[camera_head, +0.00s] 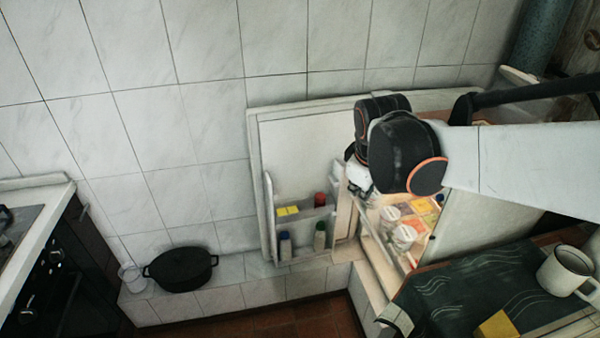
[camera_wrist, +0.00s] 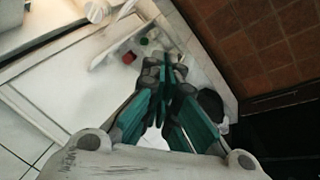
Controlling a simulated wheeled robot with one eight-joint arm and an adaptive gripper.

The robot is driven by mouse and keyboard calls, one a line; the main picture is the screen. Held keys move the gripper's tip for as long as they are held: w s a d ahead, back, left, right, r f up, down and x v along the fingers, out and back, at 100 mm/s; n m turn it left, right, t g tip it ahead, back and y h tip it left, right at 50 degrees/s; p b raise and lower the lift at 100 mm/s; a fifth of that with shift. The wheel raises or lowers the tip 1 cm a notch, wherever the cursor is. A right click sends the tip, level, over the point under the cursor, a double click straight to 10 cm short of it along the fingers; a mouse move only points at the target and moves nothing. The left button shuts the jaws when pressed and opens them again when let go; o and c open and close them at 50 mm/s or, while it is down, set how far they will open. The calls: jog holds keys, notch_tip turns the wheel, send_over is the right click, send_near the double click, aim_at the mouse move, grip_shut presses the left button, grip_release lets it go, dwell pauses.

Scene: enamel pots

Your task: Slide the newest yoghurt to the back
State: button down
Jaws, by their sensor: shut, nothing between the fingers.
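Two white-lidded round tubs that look like yoghurt pots, a rear one (camera_head: 391,213) and a front one (camera_head: 404,236), stand on a shelf in the open fridge (camera_head: 478,222). I cannot tell which is newest. In the wrist view, a white round lid (camera_wrist: 96,11) shows at the top edge. My gripper (camera_wrist: 165,66), with teal fingers, is shut and empty. It points past the open fridge door, apart from the tubs. In the head view, my arm hides most of the gripper and part of the fridge opening.
The open fridge door (camera_head: 300,150) holds bottles (camera_head: 320,236) and yellow packs (camera_head: 287,211). Coloured cartons (camera_head: 423,208) stand beside the tubs. A black pot (camera_head: 181,269) sits on the tiled ledge. A white mug (camera_head: 563,271) and yellow block (camera_head: 496,327) are at front right.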

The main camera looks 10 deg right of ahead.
jog(key=w+d+f+n+g+p, duration=0.1)
jog(key=w+d+f+n, duration=0.2)
jog(key=w, duration=0.4)
jog(key=n+g+h+p, duration=0.2)
jog(key=n+g+p, duration=0.1)
jog(key=n, duration=0.4)
send_near(373, 229)
jog(key=a+r, duration=0.5)
jog(key=shift+n, duration=0.4)
jog(key=d+f+b, duration=0.1)
jog(key=d+f, duration=0.1)
jog(key=f, duration=0.1)
jog(key=d+f+b, duration=0.2)
jog(key=f, duration=0.2)
jog(key=d+f+b, duration=0.2)
jog(key=f, duration=0.2)
jog(key=shift+w+d, duration=0.1)
jog(key=shift+d, duration=0.3)
jog(key=shift+d+r, duration=0.1)
jog(key=shift+d, duration=0.25)
jog(key=d, duration=1.1)
jog(key=shift+w+d+b, duration=0.25)
jog(key=shift+b, duration=0.1)
